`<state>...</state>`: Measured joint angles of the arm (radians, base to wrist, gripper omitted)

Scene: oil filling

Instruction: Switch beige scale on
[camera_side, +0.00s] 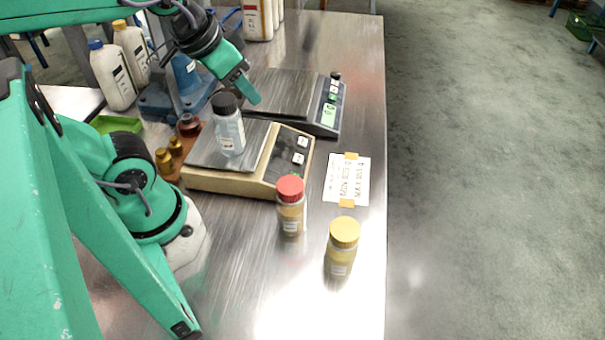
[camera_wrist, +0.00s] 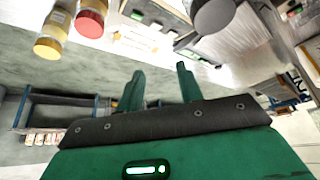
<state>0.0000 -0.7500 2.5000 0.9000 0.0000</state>
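The beige scale (camera_side: 235,182) stands on the metal table in the side view. A clear bottle with a black cap (camera_side: 228,125) stands upright on its pan. Two white-marked buttons (camera_side: 300,150) show on its dark panel. A small green patch shows at the panel's front, partly hidden by the red-capped bottle, so I cannot tell whether the display is lit. My gripper (camera_side: 252,97) is above and behind the scale, apart from it, pointing down. In the wrist view its two fingers (camera_wrist: 160,82) are spread with nothing between them.
A dark scale (camera_side: 290,95) with a green display stands behind. A red-capped bottle (camera_side: 290,210) and a yellow-capped bottle (camera_side: 341,250) stand in front. A label sheet (camera_side: 347,180) lies to the right. Small brown bottles (camera_side: 167,158) are at left.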

